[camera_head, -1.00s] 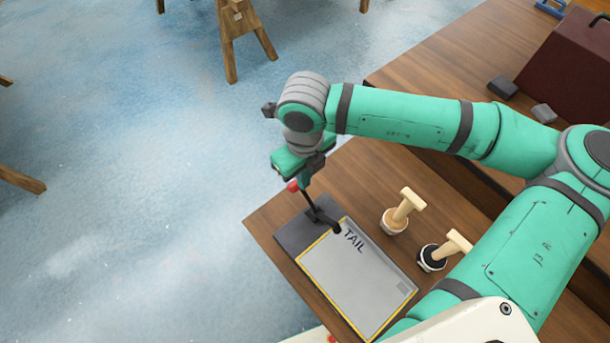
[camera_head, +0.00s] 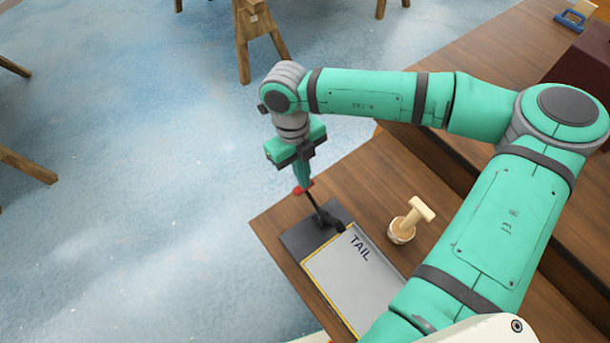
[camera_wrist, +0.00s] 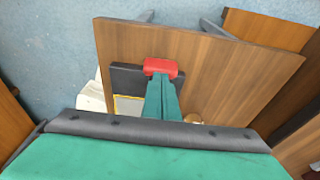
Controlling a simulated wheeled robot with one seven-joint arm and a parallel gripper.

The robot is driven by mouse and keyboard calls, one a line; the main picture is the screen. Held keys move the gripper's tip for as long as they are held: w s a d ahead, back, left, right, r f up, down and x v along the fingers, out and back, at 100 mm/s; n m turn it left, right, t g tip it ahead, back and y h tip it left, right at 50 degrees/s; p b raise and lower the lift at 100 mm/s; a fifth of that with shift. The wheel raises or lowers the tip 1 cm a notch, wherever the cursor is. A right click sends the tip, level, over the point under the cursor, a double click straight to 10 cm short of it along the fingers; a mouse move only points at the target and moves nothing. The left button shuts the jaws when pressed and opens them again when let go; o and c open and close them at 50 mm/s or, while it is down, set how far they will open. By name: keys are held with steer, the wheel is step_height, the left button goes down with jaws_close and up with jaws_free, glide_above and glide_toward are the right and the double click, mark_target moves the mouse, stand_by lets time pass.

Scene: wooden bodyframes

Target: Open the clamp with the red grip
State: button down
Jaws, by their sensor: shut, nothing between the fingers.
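The clamp (camera_head: 325,219) is a dark toggle clamp on a dark grey base plate (camera_head: 302,240) at the end of the wooden table. Its thin lever stands up, tilted, with a red grip (camera_head: 299,190) at the top. The red grip also shows in the wrist view (camera_wrist: 160,67). The clamp's foot is at the edge of a grey panel marked TAIL (camera_head: 342,272). My gripper (camera_head: 303,183) is shut and empty, fingers pointing down at the red grip. Its tips are right at the grip; I cannot tell whether they touch it. In the wrist view the fingers hide the clamp's lower part.
A wooden-handled stamp (camera_head: 411,222) stands on the table (camera_head: 375,180) right of the panel. A dark red box (camera_head: 588,68) and a blue-handled object (camera_head: 570,18) are at the far right. Wooden trestles (camera_head: 252,35) stand on the blue floor, which is open to the left.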

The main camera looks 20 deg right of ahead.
steer(key=r, duration=0.1)
steer(key=s+r, duration=0.1)
steer(key=r, duration=0.2)
steer(key=shift+s+d+r, duration=0.1)
steer(key=shift+s+d, duration=0.15)
steer(key=shift+d, duration=0.05)
step_height(320, 180, up, 9)
steer(key=w+a, duration=0.1)
steer(key=w, duration=0.1)
steer(key=shift+w, duration=0.3)
